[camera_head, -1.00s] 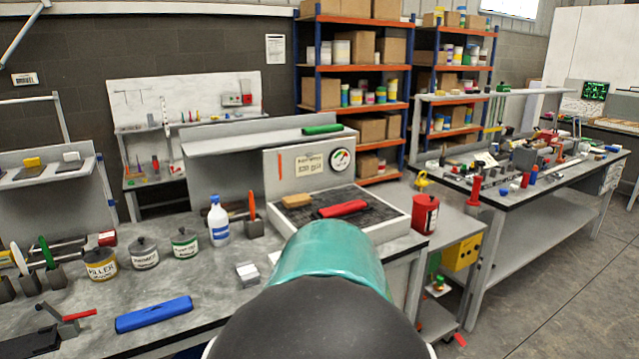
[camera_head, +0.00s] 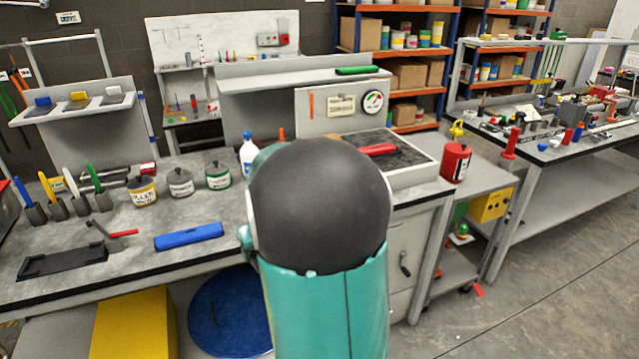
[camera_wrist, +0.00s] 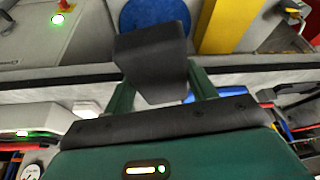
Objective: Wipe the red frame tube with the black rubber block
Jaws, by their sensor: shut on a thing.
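The red frame tube (camera_head: 378,149) lies on a dark grid-topped tray (camera_head: 412,167) at the back right of the workbench in the head view; its left end is hidden behind my arm. In the wrist view my gripper (camera_wrist: 160,82) is shut on the black rubber block (camera_wrist: 150,50), with a dark green finger on each side. The block is held above the floor side of the bench edge in that view, and touches nothing else that I can see. The head view does not show the gripper or block, as my arm covers them.
A red can (camera_head: 455,162) stands right of the tray. A green tube (camera_head: 357,70) lies on the shelf.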

